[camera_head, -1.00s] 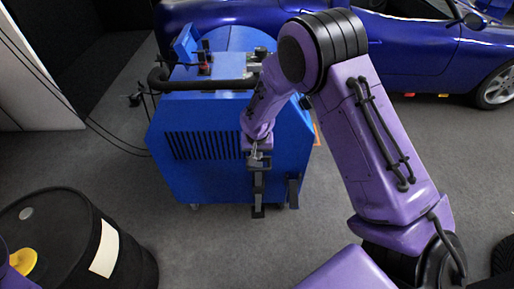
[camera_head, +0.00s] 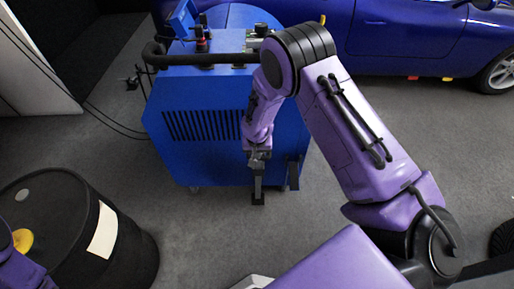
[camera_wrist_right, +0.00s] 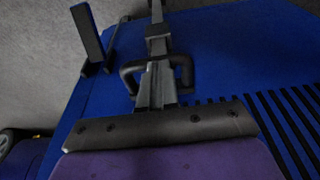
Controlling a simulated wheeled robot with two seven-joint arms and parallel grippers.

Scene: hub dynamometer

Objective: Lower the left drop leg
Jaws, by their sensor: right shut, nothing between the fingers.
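The blue hub dynamometer (camera_head: 170,160) stands on the grey floor. A second dark leg (camera_head: 293,175) is to the right. My left gripper is not in view.
A black drum (camera_head: 130,260) stands at front left. Black cables (camera_head: 70,90) run to the machine's left side. A blue car (camera_head: 410,45) is behind. The grey floor (camera_head: 215,235) in front of the machine is clear.

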